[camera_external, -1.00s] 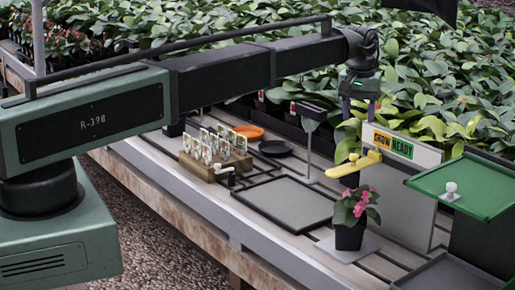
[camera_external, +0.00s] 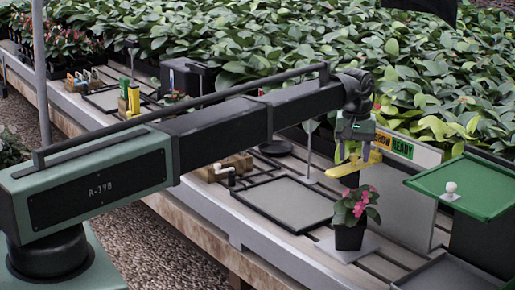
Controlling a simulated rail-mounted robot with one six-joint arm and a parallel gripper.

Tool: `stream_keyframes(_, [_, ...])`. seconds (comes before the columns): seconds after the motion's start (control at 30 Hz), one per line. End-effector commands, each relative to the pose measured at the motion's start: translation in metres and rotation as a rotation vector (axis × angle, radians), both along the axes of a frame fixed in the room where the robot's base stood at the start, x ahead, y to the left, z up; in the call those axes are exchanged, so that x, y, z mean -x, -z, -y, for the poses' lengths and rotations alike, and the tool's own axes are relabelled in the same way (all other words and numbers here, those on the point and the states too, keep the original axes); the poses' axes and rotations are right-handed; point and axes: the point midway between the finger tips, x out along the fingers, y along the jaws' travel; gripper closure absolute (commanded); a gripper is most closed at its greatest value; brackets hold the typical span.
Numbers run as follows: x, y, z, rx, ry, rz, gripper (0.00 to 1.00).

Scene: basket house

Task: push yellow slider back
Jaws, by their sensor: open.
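The yellow slider (camera_external: 352,168) is a flat yellow bar in front of the GROW READY sign board (camera_external: 400,150). My gripper (camera_external: 355,158) points down right over the slider, with its fingers spread on either side of the slider's upper middle. The gripper is open. The slider's knob is mostly hidden by the fingers, and I cannot tell whether they touch it.
A potted pink flower (camera_external: 350,222) stands just below the slider on a light plate. A grey framed panel (camera_external: 285,205) lies to the left. Leafy plants fill the back.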

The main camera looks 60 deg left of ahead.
Motion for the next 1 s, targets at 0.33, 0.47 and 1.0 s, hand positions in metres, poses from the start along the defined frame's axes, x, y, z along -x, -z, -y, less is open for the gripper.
stream_keyframes(0.33, [0.0, -0.001, 0.0, 0.0, 0.0, 0.0, 0.71])
stream_keyframes(0.47, [0.0, -0.001, 0.0, 0.0, 0.0, 0.0, 0.91])
stream_keyframes(1.0, [-0.002, -0.001, 0.022, 0.0, -0.005, 0.0, 1.0])
